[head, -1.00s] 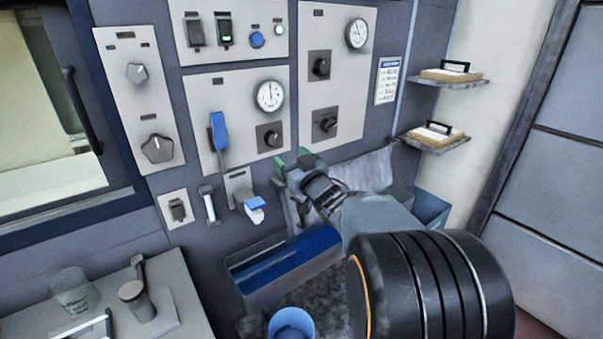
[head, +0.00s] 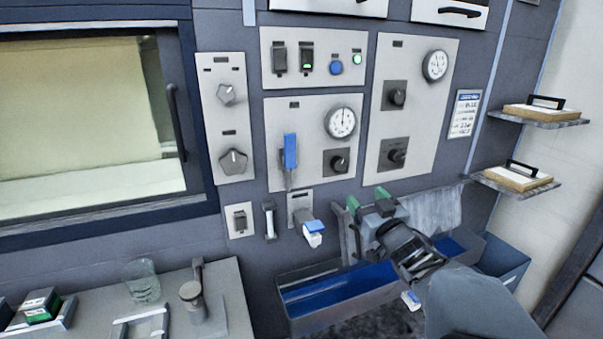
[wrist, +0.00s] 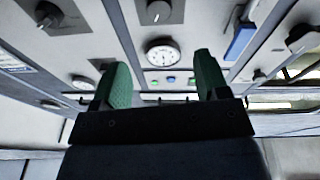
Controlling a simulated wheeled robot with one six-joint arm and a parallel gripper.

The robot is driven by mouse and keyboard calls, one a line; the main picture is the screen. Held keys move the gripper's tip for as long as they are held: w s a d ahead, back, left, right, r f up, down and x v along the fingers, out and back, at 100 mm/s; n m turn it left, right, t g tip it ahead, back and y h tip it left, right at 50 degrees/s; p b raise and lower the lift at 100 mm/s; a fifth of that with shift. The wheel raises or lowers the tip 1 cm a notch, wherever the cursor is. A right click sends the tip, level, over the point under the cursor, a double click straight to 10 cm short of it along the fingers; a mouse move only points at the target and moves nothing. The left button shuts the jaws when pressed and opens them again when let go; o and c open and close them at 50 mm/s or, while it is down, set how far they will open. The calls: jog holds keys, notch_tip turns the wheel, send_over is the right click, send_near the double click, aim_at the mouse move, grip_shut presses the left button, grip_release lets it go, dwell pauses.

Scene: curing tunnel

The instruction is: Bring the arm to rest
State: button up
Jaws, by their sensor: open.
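My gripper (head: 368,202) has green fingertips, spread apart with nothing between them. In the head view it is in front of the wall, below the control panels and above a blue-lined trough (head: 335,292). In the wrist view the two green fingers (wrist: 158,85) stand apart. The panel with a round gauge (wrist: 162,53) shows beyond them. My arm reaches in from the lower right and hides part of the trough and the cloth behind it.
A blue lever (head: 290,152) and a blue-and-white item on a holder (head: 312,232) are left of my gripper. A grey cloth (head: 432,215) hangs behind my arm. Shelves with boards (head: 510,177) are at right. A counter (head: 228,300) with a glass (head: 142,280) is at lower left.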

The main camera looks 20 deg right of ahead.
jog(key=s+d+f+m+g+h, duration=0.2)
jog(key=d+f+m+g+h, duration=0.2)
jog(key=d+f+g+h, duration=0.3)
jog(key=s+a+f+m+g+p, duration=0.1)
jog(key=s+a+f+g+p, duration=0.15)
jog(key=s+f+g, duration=0.2)
jog(key=s+a+r+n+g+y+p, duration=0.1)
jog(key=s+a+g+y+p, duration=0.1)
jog(key=s+a, duration=0.3)
jog(key=s+a+r+n+g+y+p, duration=0.1)
jog(key=s+a, duration=0.4)
jog(key=a, duration=0.7)
jog(key=n+g+y, duration=0.1)
jog(key=g+y, duration=0.1)
jog(key=shift+a+y+p, duration=0.4)
dwell(2.7)
